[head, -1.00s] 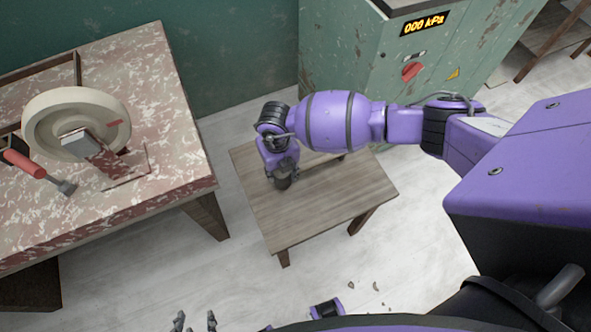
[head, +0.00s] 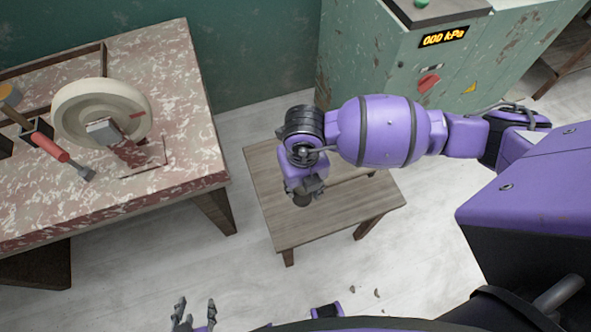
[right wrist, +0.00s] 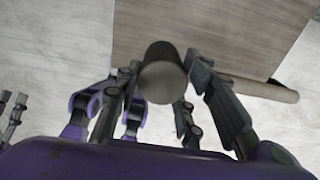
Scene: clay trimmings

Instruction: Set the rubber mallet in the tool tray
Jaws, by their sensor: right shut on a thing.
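My right gripper (head: 304,192) is over the small wooden table and shut on a dark grey cylinder. In the right wrist view the cylinder (right wrist: 163,80) is seen end-on between the fingers; I cannot tell whether it is part of the rubber mallet. My left gripper (head: 195,314) is open and empty at the bottom.
The bench (head: 165,185) carries a pale round wheel (head: 72,115). The small wooden table (head: 335,215) looks otherwise bare. A green cabinet (head: 385,75) with a kPa display stands behind it. Grey scraps (head: 352,290) lie on the floor. Floor shows between bench and table.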

